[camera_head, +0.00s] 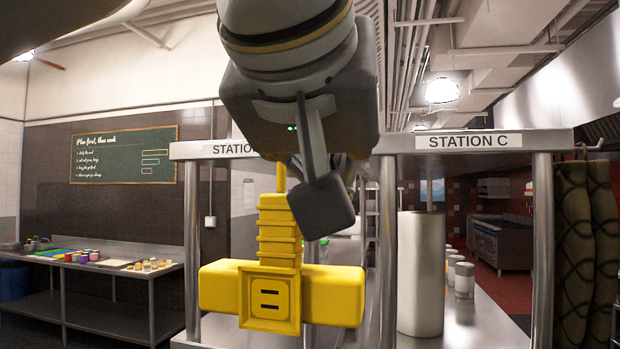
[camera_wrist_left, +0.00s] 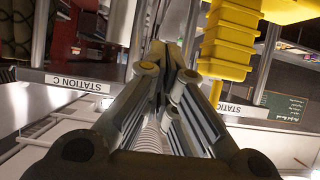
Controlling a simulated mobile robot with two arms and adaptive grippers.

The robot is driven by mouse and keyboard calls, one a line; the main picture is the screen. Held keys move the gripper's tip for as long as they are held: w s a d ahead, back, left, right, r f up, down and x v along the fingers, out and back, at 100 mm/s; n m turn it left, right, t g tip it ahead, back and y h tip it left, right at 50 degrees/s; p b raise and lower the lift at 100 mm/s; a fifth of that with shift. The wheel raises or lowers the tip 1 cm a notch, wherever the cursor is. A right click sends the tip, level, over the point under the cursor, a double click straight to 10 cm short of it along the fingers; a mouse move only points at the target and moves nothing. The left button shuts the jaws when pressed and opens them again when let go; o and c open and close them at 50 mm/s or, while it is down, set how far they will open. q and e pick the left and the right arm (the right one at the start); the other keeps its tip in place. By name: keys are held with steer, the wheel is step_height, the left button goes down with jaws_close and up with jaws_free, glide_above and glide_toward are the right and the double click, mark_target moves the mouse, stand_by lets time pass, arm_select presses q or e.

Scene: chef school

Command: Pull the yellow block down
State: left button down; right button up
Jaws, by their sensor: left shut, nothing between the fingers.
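The yellow block (camera_head: 335,295) hangs in the middle of the head view. It is a wide bar with a square, slotted box at its centre and a ribbed stem rising above it on a thin yellow rod. My left gripper (camera_head: 322,200) comes down from the top and is shut with nothing in it. Its dark finger overlaps the right edge of the ribbed stem in the picture; I cannot tell whether they touch. In the left wrist view the shut fingers (camera_wrist_left: 162,70) lie beside the yellow block (camera_wrist_left: 228,40), which is at the upper right. My right gripper is out of view.
A steel frame with a Station C sign (camera_head: 468,141) stands behind. A white paper roll (camera_head: 420,275) and several canisters (camera_head: 464,280) stand on the counter to the right. A steel table (camera_head: 90,270) with coloured items is at far left.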

arm_select(q)
steer(key=f+p+v, duration=0.1)
steer(key=v, duration=0.6)
steer(key=shift+s+a+f, duration=0.2)
steer(key=shift+s, duration=0.4)
stand_by(0.4)
